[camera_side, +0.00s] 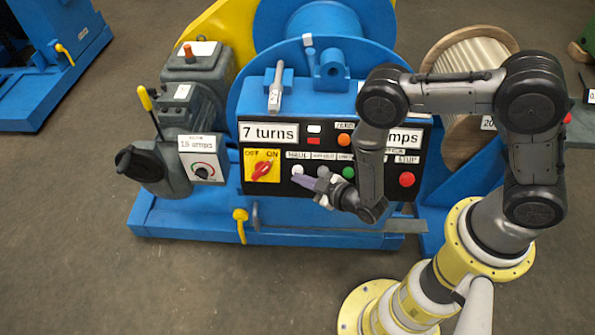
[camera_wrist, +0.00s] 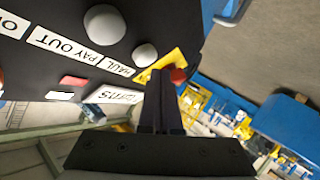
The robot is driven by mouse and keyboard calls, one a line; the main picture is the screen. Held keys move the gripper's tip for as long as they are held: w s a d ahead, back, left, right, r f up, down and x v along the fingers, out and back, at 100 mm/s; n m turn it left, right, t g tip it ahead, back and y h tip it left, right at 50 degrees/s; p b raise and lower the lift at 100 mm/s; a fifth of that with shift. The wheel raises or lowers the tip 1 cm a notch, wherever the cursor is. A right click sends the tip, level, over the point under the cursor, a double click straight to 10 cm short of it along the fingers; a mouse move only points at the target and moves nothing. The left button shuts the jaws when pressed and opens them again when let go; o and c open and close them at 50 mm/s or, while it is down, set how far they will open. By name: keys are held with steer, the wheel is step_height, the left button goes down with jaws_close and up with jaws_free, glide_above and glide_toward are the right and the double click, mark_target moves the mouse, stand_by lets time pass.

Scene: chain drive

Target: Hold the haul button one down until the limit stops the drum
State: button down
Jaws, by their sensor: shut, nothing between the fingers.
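The haul button (camera_side: 297,170) is a round white button under the HAUL label on the black control panel (camera_side: 375,195). It also shows in the wrist view (camera_wrist: 145,54). My gripper (camera_side: 299,181) is shut and empty, its fingertips overlapping the button's lower edge in the side view. In the wrist view the fingertips (camera_wrist: 167,70) lie just beside the button; I cannot tell whether they touch it or whether it is pressed. The blue drum (camera_side: 315,30) stands behind the panel. The display (camera_side: 269,133) reads "7 turns".
A red OFF/ON switch (camera_side: 262,169) on a yellow plate is left of the haul button. The pay out button (camera_wrist: 104,24) is close on its other side. A green button (camera_side: 348,173) and red stop button (camera_side: 406,180) are farther right. A lever (camera_side: 275,90) stands above the panel.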

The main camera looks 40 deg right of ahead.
steer(key=shift+s+a, duration=0.1)
steer(key=s+a+r, duration=0.2)
steer(key=s+a, duration=0.1)
steer(key=shift+r, duration=0.1)
stand_by(0.6)
